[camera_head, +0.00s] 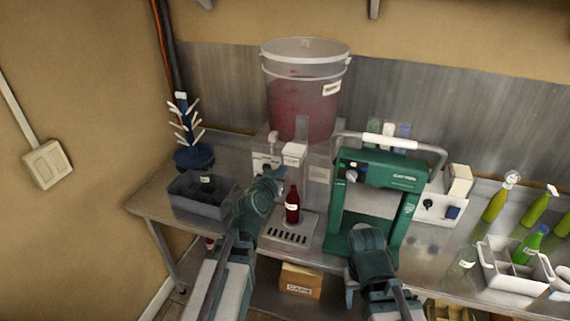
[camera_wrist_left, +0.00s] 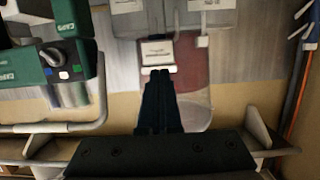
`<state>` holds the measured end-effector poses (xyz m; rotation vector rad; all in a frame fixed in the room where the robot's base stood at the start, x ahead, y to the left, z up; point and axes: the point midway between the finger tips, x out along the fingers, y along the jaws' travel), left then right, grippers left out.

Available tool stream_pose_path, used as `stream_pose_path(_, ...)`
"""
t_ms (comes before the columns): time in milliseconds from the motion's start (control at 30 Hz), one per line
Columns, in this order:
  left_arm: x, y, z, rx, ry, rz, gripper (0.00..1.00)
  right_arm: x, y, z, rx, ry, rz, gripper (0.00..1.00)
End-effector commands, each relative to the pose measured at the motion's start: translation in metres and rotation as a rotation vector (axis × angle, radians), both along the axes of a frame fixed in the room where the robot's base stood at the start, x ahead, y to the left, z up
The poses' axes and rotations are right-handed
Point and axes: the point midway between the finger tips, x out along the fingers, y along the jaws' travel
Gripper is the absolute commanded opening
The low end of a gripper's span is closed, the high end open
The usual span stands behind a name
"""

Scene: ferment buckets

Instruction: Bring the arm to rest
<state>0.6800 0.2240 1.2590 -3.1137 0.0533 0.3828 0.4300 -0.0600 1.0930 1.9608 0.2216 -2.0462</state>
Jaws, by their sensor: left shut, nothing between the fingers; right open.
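My left gripper (camera_head: 270,173) is raised in front of the bucket stand, just left of a white labelled block (camera_head: 294,149). In the left wrist view its dark fingers (camera_wrist_left: 160,73) are together and empty, with their tips at the lower edge of the white block (camera_wrist_left: 158,52). I cannot tell whether they touch it. My right gripper (camera_head: 370,238) is low in front of the green bench machine (camera_head: 336,243). Its fingers are mostly hidden in the head view. A dark red bottle (camera_head: 292,207) stands upright on the drip grate, right of my left gripper.
A large bucket of red liquid (camera_head: 302,100) stands above the grate. A grey crate (camera_head: 190,196) and a bottle tree (camera_head: 184,135) are at the left. A white divided carrier (camera_head: 500,275) and green bottles are at the right. A cardboard box (camera_head: 300,281) sits below the bench.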

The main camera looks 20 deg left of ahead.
Motion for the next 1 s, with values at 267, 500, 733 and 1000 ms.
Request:
stream_pose_path(267,-0.002,0.0,0.001,0.0,-0.001,0.001,0.0,0.0,0.0,0.0,0.0,0.0,0.0,0.5)
stream_pose_path(500,-0.002,-0.004,-0.003,0.0,0.01,-0.01,0.0,0.0,0.0,-0.001,0.0,0.0,0.0,0.5)
stream_pose_path(733,-0.026,-0.083,-0.078,0.003,0.256,-0.197,0.0,0.0,0.0,-0.026,-0.001,0.0,0.002,0.5)
stream_pose_path(1000,-0.136,-0.17,-0.208,0.116,0.85,-0.357,0.0,0.0,0.0,-0.066,-0.002,0.0,0.006,0.5)
